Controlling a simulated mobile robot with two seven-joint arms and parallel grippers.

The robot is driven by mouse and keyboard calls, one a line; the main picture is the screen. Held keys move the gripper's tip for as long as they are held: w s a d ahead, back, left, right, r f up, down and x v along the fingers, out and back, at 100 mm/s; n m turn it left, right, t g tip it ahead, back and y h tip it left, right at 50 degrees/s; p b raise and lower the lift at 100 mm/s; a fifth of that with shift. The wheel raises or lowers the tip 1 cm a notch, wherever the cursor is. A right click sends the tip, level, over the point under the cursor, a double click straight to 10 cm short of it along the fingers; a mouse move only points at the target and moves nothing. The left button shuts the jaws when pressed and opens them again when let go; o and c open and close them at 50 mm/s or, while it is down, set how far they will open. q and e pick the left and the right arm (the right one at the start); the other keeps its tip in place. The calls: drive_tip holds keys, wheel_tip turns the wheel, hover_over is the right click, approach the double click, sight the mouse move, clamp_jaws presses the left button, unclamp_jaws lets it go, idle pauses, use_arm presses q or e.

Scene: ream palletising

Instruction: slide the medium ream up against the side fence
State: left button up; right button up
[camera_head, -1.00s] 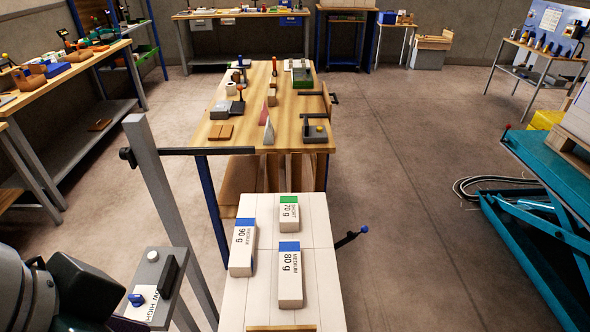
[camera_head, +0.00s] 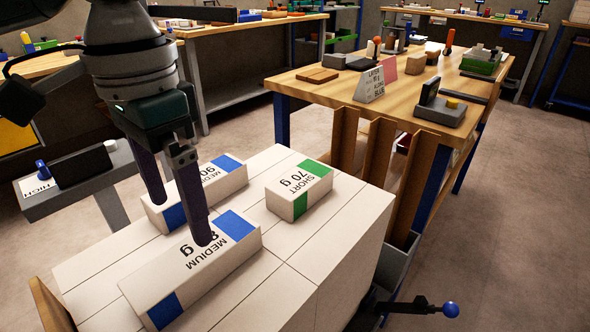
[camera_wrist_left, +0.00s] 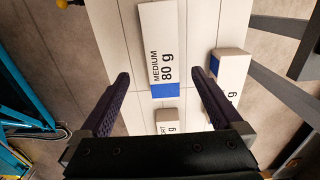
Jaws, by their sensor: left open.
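The white medium 80 g ream (camera_head: 190,270) with blue end bands lies flat on the pale stack top (camera_head: 295,250), near its front. It also shows in the wrist view (camera_wrist_left: 162,30). A medium 90 g ream (camera_head: 160,215) lies beside it, partly hidden by my fingers. My left gripper (camera_head: 184,222) is open, its fingers pointing down over the 80 g ream. In the wrist view the ream's blue end lies between the fingertips (camera_wrist_left: 160,80); I cannot tell whether they touch it. A wooden strip (camera_head: 52,306) stands at the stack's left edge; whether it is the side fence is unclear.
A short 70 g ream (camera_head: 300,190) with green bands lies behind the 80 g ream. A grey post-mounted panel (camera_head: 75,175) stands left of the stack. A blue-knobbed lever (camera_head: 420,308) sticks out at right. A wooden table (camera_head: 330,82) with a sign stands behind.

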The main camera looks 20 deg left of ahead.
sight(188, 256)
use_arm(q)
drive_tip(key=shift+f, duration=0.4)
drive_tip(key=f, duration=0.2)
drive_tip(key=f+b, duration=0.1)
drive_tip(key=f, duration=0.2)
drive_tip(key=f+b, duration=0.1)
drive_tip(key=f, duration=0.2)
drive_tip(key=shift+s+a, duration=0.15)
drive_tip(key=shift+a, duration=0.15)
drive_tip(key=shift+f, duration=0.5)
drive_tip(key=c, duration=0.6)
clamp_jaws()
drive_tip(key=shift+r, duration=0.1)
